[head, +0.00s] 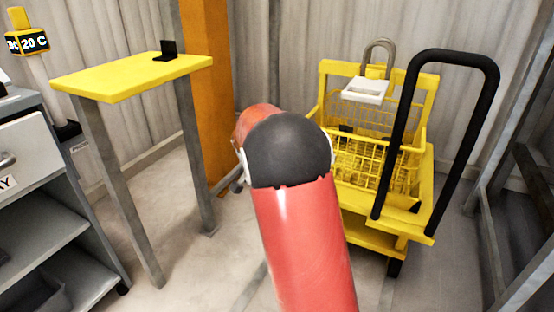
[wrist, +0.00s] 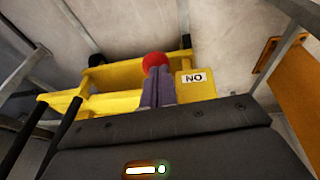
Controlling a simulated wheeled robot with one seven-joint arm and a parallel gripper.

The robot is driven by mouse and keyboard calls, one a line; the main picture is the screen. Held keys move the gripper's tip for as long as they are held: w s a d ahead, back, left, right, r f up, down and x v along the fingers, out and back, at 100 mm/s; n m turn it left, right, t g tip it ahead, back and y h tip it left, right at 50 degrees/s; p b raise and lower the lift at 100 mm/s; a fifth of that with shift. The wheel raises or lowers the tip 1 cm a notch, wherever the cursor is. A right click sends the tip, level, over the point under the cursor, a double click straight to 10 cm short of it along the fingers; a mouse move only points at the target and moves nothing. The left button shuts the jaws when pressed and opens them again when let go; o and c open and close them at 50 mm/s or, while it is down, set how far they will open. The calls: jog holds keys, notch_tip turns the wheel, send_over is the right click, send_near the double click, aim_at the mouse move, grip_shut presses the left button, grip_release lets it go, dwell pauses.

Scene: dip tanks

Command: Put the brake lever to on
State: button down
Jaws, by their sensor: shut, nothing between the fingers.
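In the wrist view, the brake lever's red round knob (wrist: 154,60) shows at the low frame of the yellow trolley (wrist: 118,78). A yellow plate with a label (wrist: 194,78) sits right of the knob; its letters look like an upside-down ON. My gripper (wrist: 157,70) is shut and empty, its fingertips in front of the knob and hiding its lower part. I cannot tell whether they touch. The lever's shaft is hidden. In the head view, the trolley (head: 425,205) stands at the right; my red arm hides part of it, and the lever and gripper are not visible.
A yellow wire basket (head: 378,160) with a hook sits on the trolley, beside its black push handle (head: 488,100). A yellow-topped stand (head: 130,78) and a grey cabinet (head: 40,180) are at the left. An orange post (head: 207,100) stands behind. Floor between is clear.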

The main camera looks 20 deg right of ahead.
jog(key=shift+f, duration=0.65)
jog(key=shift+s+f, duration=0.1)
jog(key=shift+f, duration=0.1)
jog(key=shift+r, duration=0.1)
jog(key=s+a+r+p, duration=0.2)
jog(key=a+r+p, duration=0.1)
jog(key=a+r, duration=0.4)
jog(key=v, duration=0.3)
jog(key=shift+s+r+p, duration=0.25)
jog(key=shift+p, duration=0.1)
jog(key=shift+d, duration=0.1)
